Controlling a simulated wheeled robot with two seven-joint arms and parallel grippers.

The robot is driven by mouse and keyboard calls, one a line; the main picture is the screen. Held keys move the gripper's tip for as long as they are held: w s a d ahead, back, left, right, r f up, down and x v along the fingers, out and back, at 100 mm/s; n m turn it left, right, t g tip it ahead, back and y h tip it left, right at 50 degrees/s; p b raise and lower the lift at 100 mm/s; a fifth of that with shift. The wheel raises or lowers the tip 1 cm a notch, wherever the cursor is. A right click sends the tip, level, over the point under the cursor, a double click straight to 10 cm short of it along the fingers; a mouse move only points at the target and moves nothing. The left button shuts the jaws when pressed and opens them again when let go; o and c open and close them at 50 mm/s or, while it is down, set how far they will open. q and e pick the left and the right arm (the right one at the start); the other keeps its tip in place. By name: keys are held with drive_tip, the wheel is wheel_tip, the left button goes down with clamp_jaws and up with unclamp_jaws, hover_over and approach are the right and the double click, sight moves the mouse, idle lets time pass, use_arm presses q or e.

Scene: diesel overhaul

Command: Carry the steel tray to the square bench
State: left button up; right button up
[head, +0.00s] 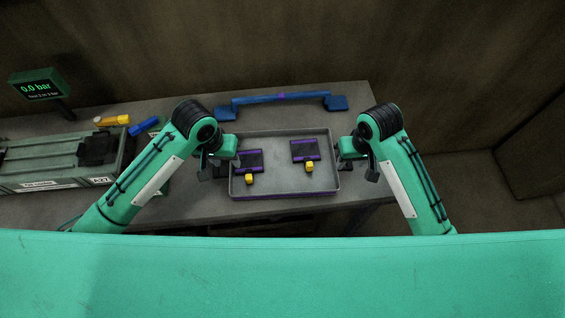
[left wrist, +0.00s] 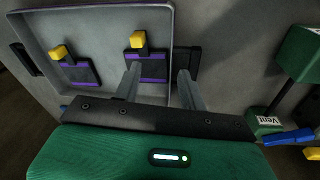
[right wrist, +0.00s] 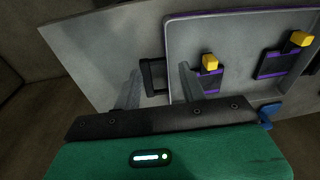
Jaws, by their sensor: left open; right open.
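The steel tray (head: 278,168) is a shallow grey rectangle with a purple lower edge, lying on a grey worktop (head: 350,105). It holds two dark purple-edged pieces (head: 305,149), each with a yellow block. My left gripper (head: 223,168) is open at the tray's left side; in the left wrist view its fingers (left wrist: 157,72) straddle the side wall by a dark handle (left wrist: 187,62). My right gripper (head: 352,160) is open at the right side; in the right wrist view the other dark handle (right wrist: 152,76) shows between its fingers (right wrist: 158,78). I cannot tell whether the fingers touch.
A blue bar with end blocks (head: 282,97) lies behind the tray. At left are a green-grey case (head: 60,160), a gauge display reading 0.0 bar (head: 38,86), and yellow (head: 112,121) and blue (head: 143,125) cylinders. The worktop ends just right of my right gripper.

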use_arm(q)
drive_tip(key=w+a+r+n+g+y, duration=0.1)
drive_tip(key=w+a+r+n, duration=0.1)
drive_tip(key=w+a, duration=0.3)
drive_tip(key=shift+w+r+y, duration=0.3)
drive_tip(key=shift+w+r, duration=0.15)
drive_tip(key=shift+r, duration=0.1)
use_arm(e)
drive_tip(key=w+d+r+m, duration=0.1)
drive_tip(key=w+d+r, duration=0.1)
drive_tip(key=w, duration=0.4)
drive_tip(key=shift+r+g+h, duration=0.4)
drive_tip(key=shift+r, duration=0.45)
use_arm(q)
drive_tip(key=shift+f, duration=0.1)
use_arm(e)
drive_tip(key=shift+f, duration=0.1)
use_arm(q)
wheel_tip(320, 180, down, 14)
drive_tip(key=shift+r, duration=0.2)
use_arm(e)
wheel_tip(320, 180, down, 14)
drive_tip(key=shift+r, duration=0.2)
use_arm(q)
clamp_jaws()
use_arm(e)
clamp_jaws()
